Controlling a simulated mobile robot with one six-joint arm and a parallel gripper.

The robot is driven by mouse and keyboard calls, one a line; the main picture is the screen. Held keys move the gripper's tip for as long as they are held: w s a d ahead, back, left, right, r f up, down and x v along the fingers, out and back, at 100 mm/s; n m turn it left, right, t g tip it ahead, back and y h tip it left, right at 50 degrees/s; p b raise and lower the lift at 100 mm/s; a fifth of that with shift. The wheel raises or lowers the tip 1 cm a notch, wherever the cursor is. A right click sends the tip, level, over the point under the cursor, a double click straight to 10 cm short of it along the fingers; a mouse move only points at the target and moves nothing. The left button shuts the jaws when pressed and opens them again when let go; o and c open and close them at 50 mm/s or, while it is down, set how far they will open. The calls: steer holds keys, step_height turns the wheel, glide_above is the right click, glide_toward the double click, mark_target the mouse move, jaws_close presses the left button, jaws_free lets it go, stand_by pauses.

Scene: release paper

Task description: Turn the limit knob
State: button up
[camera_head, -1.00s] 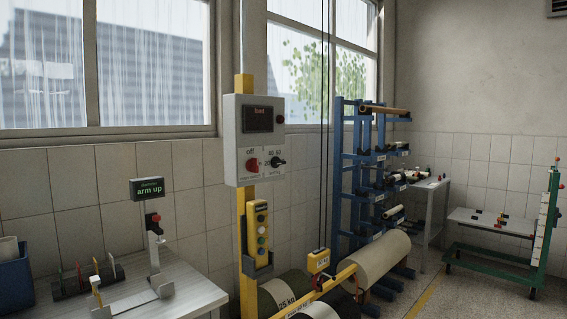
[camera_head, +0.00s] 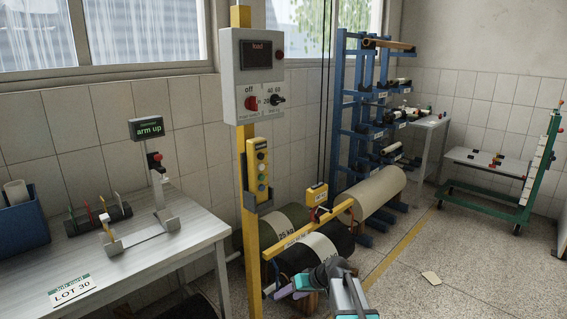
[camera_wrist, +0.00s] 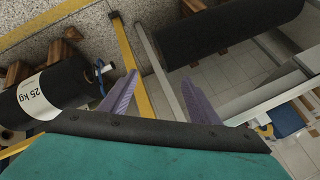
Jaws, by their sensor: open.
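The grey control box (camera_head: 252,75) hangs on a yellow post, with a dark screen reading "load" at its top. The limit knob (camera_head: 278,100) is the black knob at its lower right, with scale marks including 40 and 60 around it. A red switch knob (camera_head: 251,103) marked "off" sits to its left. My gripper (camera_head: 277,293) is low in front of the rolls, well below the box. In the wrist view my gripper (camera_wrist: 160,97) has two purple fingers spread apart with nothing between them. The limit knob is not in the wrist view.
A yellow pendant (camera_head: 260,172) with buttons is on the post below the box. A yellow beam (camera_head: 302,230) and large dark rolls (camera_head: 320,258) stand near my arm. A workbench (camera_head: 150,260) is at left, a blue rack (camera_head: 345,110) behind. Floor at right is mostly clear.

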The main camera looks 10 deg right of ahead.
steer(key=w+d+r+t, duration=0.2)
steer(key=w+r, duration=0.4)
steer(key=r, duration=0.7)
steer(key=n+t+y+p, duration=0.4)
steer(key=n+t, duration=0.1)
steer(key=t, duration=0.3)
glide_toward(281, 101)
steer(key=d+v, duration=0.1)
steer(key=v, duration=0.4)
steer(key=shift+w+a+r, duration=0.2)
steer(key=shift+w+a, duration=0.1)
steer(key=p+x, duration=0.4)
steer(key=x, duration=0.8)
steer(key=shift+a, duration=0.2)
steer(key=shift+p+x, duration=0.35)
steer(key=shift+x, duration=0.5)
steer(key=shift+f, duration=0.15)
